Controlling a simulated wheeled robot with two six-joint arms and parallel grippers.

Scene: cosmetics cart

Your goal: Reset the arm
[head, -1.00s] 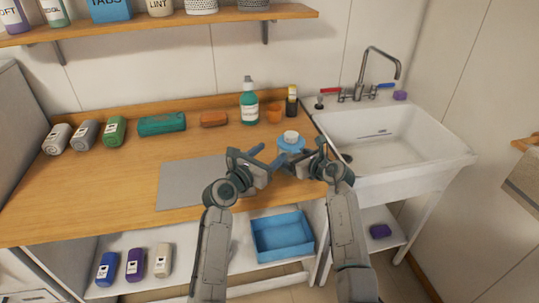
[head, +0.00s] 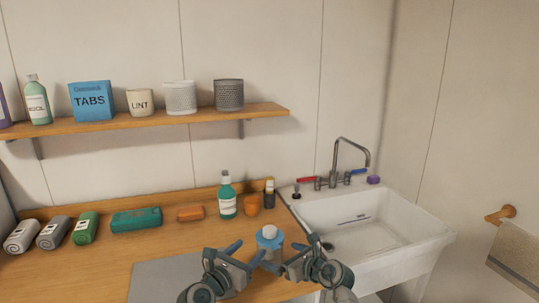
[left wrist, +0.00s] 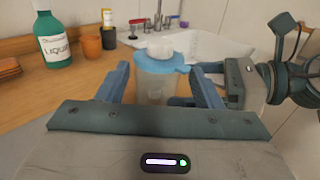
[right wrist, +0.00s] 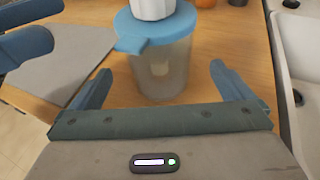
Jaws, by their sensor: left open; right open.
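My left gripper (head: 242,256) and my right gripper (head: 281,259) are both over the right part of the wooden counter, close together. Between and just beyond them stands a clear jar with a blue lid and white cap (head: 269,240), upright on the counter. In the left wrist view the jar (left wrist: 158,85) shows between the open, empty fingers. In the right wrist view the jar (right wrist: 160,65) stands just ahead of the open fingers, and nothing is gripped. Part of the left gripper's fingers shows at the left edge there.
A white sink (head: 365,225) is to the right. A wall shelf (head: 150,122) hangs above.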

